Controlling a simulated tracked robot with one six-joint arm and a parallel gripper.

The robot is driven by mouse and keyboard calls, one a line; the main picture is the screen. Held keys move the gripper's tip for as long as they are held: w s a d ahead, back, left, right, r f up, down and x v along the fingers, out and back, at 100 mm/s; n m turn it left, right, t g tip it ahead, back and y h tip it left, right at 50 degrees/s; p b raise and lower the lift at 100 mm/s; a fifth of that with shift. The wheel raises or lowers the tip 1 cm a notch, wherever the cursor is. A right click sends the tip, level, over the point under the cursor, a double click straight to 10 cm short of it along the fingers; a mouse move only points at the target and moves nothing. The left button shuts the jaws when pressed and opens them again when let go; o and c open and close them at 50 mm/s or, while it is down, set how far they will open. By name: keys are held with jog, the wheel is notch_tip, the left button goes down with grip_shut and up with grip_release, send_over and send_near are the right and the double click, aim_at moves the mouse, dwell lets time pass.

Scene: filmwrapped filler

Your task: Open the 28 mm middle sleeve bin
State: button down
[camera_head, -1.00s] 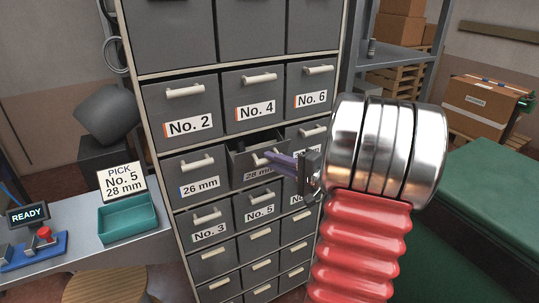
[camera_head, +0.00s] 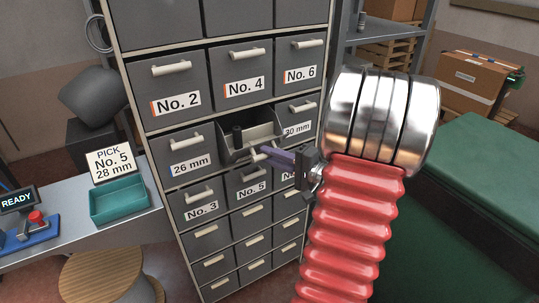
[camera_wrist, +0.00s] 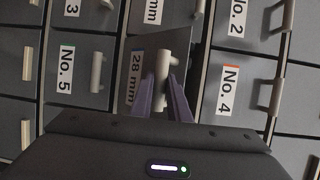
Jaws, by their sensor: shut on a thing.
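The 28 mm middle sleeve bin (camera_head: 228,157) is a grey drawer pulled partway out of the cabinet, between the 26 mm and 30 mm bins. A dark cylinder (camera_head: 237,137) shows inside it in the head view. My gripper (camera_head: 262,153) has purple fingers and is shut on the bin's pale handle. In the wrist view the fingers (camera_wrist: 163,103) stand on both sides of the handle (camera_wrist: 163,68), beside the 28 mm label (camera_wrist: 136,80). The bin's front is partly hidden by my gripper in the head view.
The 26 mm bin (camera_head: 190,151) and the 30 mm bin (camera_head: 296,112) are closed at the sides. No. 4 (camera_head: 240,72) is above and No. 5 (camera_head: 248,178) below. A teal tray (camera_head: 118,201) and a sign (camera_head: 111,162) reading "PICK No. 5 28 mm" stand at left.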

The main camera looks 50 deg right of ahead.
jog(key=shift+f, duration=0.15)
jog(key=c, duration=1.8)
grip_release()
jog(key=shift+w, duration=0.15)
jog(key=shift+o, duration=0.6)
jog(key=shift+r, duration=0.2)
jog(key=s+d, duration=0.1)
jog(key=s, duration=1.2)
jog(key=shift+s+d+r, duration=0.3)
jog(key=shift+s+r, duration=0.1)
jog(key=shift+c, duration=0.3)
